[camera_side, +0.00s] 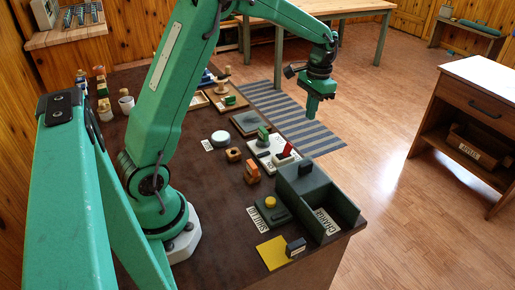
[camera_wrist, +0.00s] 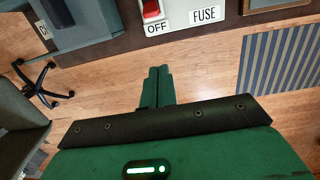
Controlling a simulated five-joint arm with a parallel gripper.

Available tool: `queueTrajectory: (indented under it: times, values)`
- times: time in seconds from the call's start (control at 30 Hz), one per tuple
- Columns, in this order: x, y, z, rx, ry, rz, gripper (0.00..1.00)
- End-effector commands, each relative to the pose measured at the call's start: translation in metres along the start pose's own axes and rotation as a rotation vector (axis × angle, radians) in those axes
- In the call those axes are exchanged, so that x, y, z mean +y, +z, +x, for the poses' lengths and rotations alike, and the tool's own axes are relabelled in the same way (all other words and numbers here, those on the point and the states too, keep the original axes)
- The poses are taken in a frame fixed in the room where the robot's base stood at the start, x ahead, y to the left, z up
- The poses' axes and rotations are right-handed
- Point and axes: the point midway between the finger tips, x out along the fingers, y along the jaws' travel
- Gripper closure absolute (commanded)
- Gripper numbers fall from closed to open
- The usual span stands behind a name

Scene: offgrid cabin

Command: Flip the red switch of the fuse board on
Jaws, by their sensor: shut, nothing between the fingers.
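The white fuse board (camera_side: 262,150) lies near the table's far long edge. Its red switch (camera_side: 287,150) sticks up in the side view. In the wrist view the red switch (camera_wrist: 151,10) is at the top edge, partly cut off, beside the OFF label (camera_wrist: 158,28) and the FUSE label (camera_wrist: 204,15). My gripper (camera_side: 310,113) points down beyond the table edge, over the floor, apart from the switch. In the wrist view my gripper (camera_wrist: 159,72) is shut and empty, with its fingers together below the OFF label.
A dark open-topped box (camera_side: 340,207) marked CHARGE stands at the near table corner. A dark SHUTOFF block (camera_side: 272,212) with a yellow button lies beside it. A wooden block (camera_side: 252,172) stands near the board. A striped rug (camera_side: 300,125) lies on open floor.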

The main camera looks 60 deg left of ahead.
Motion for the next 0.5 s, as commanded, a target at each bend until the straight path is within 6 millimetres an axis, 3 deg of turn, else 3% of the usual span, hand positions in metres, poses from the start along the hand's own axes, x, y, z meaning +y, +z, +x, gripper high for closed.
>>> queueTrajectory:
  times: [0.27, 0.5]
  values:
    - [0.0, 0.0, 0.006, -0.002, 0.0, 0.0, 1.0]
    - [0.0, 0.001, 0.029, -0.003, 0.001, 0.0, 1.0]
